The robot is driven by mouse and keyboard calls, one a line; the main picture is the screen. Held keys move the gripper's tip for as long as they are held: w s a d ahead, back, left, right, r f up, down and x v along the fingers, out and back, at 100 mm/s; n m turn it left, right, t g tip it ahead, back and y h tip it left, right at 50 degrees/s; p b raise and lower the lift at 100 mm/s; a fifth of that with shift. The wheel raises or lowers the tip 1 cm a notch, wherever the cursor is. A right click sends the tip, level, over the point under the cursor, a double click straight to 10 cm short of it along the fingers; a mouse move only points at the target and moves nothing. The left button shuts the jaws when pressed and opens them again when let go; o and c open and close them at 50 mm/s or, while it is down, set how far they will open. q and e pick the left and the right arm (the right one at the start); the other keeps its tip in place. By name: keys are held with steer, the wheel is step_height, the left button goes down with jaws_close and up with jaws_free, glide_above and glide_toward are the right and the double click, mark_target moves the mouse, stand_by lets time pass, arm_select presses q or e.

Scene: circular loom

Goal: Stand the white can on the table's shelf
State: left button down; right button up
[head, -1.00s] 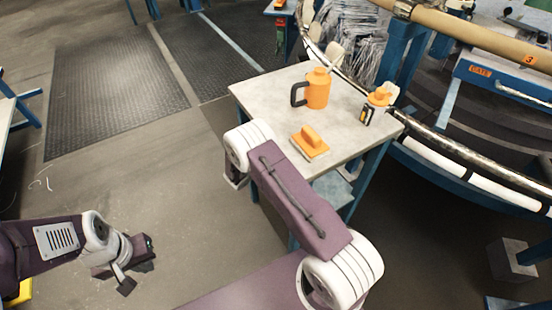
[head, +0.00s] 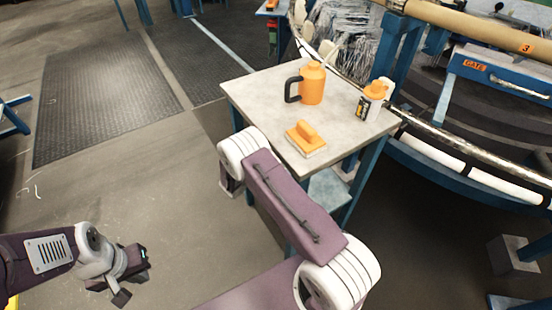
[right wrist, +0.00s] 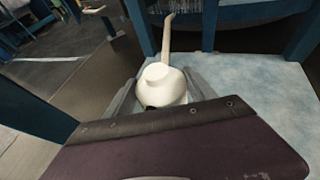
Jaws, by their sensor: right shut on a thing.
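The white can (right wrist: 168,90) has a round body and a long thin spout and shows in the right wrist view. My right gripper (right wrist: 160,100) is shut on it, with a grey finger on either side. The table's shelf (right wrist: 250,85) is the pale speckled surface beside and behind the can; I cannot tell whether the can touches it. In the head view the shelf (head: 330,190) shows low under the tabletop (head: 245,93), partly hidden by my right arm. The right gripper and can are hidden there. My left gripper (head: 135,278) is open and empty over the floor at lower left.
On the tabletop stand an orange jug (head: 312,84), an orange-handled brush (head: 306,138) and an orange-topped container (head: 371,98). Blue table legs (head: 364,180) flank the shelf. The curved loom rail (head: 480,158) is close on the right.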

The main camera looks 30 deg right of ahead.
steer(key=shift+f+b, duration=0.35)
steer(key=shift+f, duration=0.05)
steer(key=o, duration=1.8)
steer(key=p+v, duration=0.4)
steer(key=v, duration=0.5)
